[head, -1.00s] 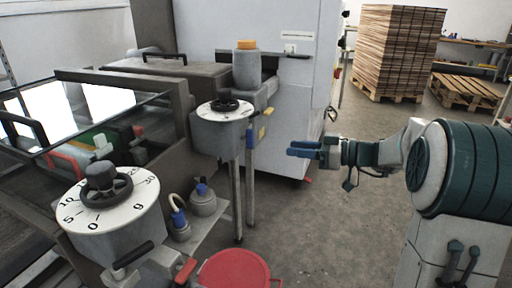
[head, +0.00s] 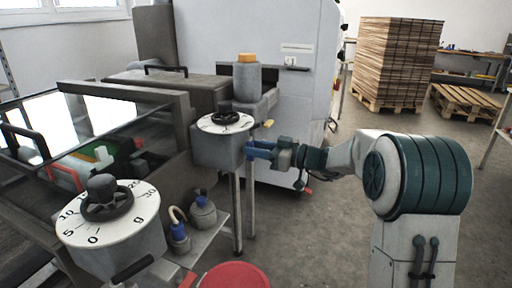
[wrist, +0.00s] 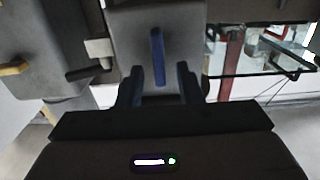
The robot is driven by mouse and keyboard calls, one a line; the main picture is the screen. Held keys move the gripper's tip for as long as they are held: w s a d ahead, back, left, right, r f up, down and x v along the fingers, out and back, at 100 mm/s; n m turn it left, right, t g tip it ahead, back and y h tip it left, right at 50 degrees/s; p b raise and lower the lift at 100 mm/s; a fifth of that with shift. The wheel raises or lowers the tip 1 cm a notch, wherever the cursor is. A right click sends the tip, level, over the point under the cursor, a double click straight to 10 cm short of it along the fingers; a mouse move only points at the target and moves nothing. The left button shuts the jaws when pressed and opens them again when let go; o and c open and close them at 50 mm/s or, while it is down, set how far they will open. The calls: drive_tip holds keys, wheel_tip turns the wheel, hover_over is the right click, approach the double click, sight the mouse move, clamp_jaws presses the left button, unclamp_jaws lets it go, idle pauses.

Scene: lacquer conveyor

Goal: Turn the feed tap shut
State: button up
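A blue lever (wrist: 157,50) sits on the face of a grey box in the wrist view and looks like the tap handle. No label shows that it is the feed tap. My gripper (wrist: 159,78) is open, with one blue finger on each side of the lever's lower end, and contact cannot be told. In the head view my gripper (head: 252,150) is at the right side of the grey dial box (head: 218,150), and the lever is hidden or merges with the fingers.
A yellow handle (wrist: 15,68) and a black handle (wrist: 85,73) are left of the lever in the wrist view. A second dial box (head: 125,240), a blue-capped canister (head: 203,212) and a red lid (head: 235,277) stand nearer. Open floor lies to the right.

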drive_tip(key=shift+w+a, duration=0.1)
drive_tip(key=shift+a, duration=0.2)
clamp_jaws()
